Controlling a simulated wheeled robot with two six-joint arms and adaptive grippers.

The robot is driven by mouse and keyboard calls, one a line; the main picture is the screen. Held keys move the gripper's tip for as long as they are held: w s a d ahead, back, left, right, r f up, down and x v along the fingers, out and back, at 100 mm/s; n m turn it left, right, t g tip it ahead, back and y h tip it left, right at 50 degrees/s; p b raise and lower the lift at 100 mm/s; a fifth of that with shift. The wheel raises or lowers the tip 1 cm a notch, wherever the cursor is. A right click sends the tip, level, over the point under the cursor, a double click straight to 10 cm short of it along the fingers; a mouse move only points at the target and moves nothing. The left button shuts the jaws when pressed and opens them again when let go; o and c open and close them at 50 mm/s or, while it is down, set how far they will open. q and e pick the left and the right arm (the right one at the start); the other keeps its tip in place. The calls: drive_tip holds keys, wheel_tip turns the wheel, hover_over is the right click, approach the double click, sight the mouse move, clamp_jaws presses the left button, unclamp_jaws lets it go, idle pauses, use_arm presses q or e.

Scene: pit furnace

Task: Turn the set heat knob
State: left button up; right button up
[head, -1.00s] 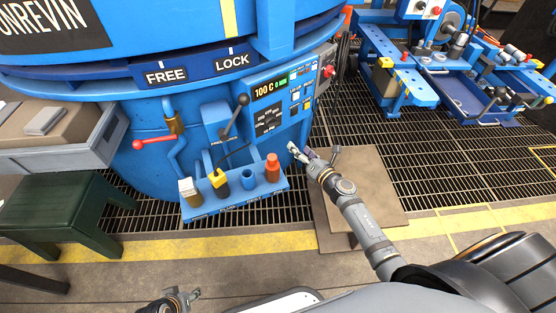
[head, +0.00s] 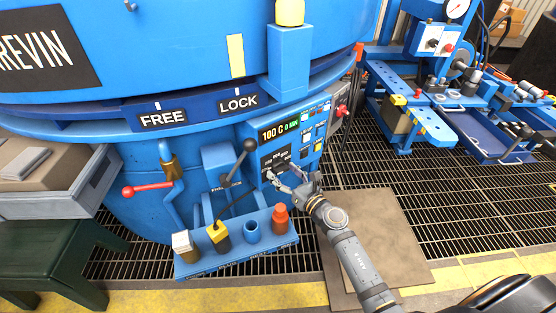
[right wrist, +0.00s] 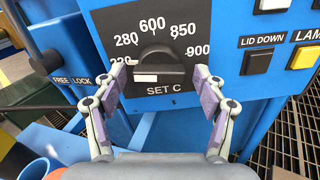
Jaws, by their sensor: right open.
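The set heat knob (right wrist: 160,64) is a dark dial with a white mark, above the label "SET C" on a black plate (right wrist: 190,15) with numbers from about 220 to 900. In the right wrist view my right gripper (right wrist: 157,78) is open, one finger on each side of the knob, with gaps on both sides. In the head view the right gripper (head: 285,180) is in front of the lower part of the blue control panel (head: 312,160) and partly hides the dial. My left gripper is out of view.
The display (head: 280,132) reads 100 C. A lid down button (right wrist: 257,62) and a yellow lamp button (right wrist: 304,57) are right of the dial. A black-knobbed lever (head: 237,160) and a blue shelf (head: 240,247) with tools are to the left.

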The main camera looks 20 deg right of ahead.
drive_tip(key=shift+w+a, duration=0.1)
drive_tip(key=shift+w, duration=0.2)
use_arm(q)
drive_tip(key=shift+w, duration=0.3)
use_arm(e)
drive_tip(key=shift+s, duration=0.1)
drive_tip(key=c, duration=1.2)
drive_tip(key=shift+o, duration=0.2)
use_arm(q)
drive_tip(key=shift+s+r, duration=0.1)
use_arm(e)
drive_tip(key=shift+r, duration=0.1)
